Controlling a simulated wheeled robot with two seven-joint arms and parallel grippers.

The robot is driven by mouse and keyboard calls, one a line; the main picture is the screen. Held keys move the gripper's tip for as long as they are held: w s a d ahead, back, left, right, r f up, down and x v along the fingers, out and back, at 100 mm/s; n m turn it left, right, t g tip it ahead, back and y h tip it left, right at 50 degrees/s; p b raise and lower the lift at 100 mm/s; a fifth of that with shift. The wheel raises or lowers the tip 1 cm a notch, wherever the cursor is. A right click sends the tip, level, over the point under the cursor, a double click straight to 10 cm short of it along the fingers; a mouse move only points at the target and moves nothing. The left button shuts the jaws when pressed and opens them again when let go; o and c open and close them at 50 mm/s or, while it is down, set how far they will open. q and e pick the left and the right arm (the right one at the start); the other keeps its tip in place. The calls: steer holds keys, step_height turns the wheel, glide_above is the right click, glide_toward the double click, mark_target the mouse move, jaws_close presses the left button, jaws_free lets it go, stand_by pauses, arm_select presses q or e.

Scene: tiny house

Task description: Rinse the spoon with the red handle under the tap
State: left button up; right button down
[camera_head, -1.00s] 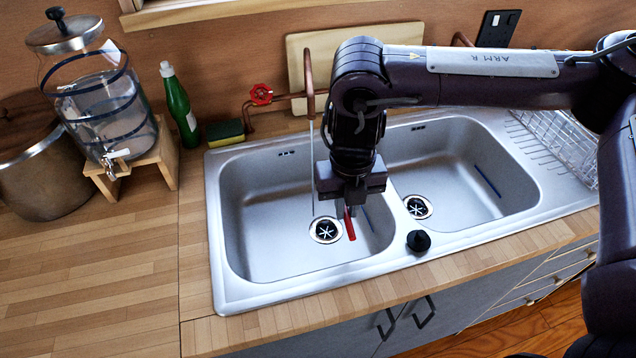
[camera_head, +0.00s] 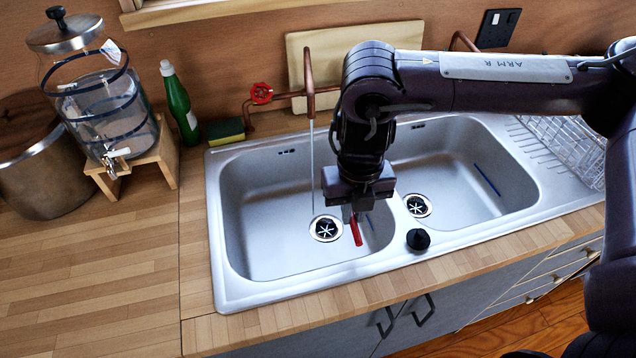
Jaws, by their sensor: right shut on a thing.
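My right gripper (camera_head: 352,211) points down over the left basin of the steel sink (camera_head: 270,257). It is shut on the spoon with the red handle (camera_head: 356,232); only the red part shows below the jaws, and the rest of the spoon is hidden. The copper tap (camera_head: 309,75) stands behind the left basin. A thin stream of water (camera_head: 312,165) falls from it to the left drain (camera_head: 326,229). The red handle is to the right of the stream, apart from it in this view. The red valve wheel (camera_head: 262,93) is on the pipe left of the tap. My left gripper is not in view.
A black plug (camera_head: 418,240) sits on the sink's front rim. A sponge (camera_head: 226,132), a green bottle (camera_head: 179,103) and a glass dispenser (camera_head: 104,110) stand at the left. A wire rack (camera_head: 567,143) is at the right. The left counter front is clear.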

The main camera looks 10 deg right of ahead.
stand_by(0.5)
steer(key=s+d+r+p, duration=0.2)
steer(key=s+r+p, duration=0.2)
steer(key=p, duration=0.1)
steer(key=shift+s, duration=0.35)
stand_by(0.3)
steer(key=shift+w, duration=0.1)
stand_by(0.8)
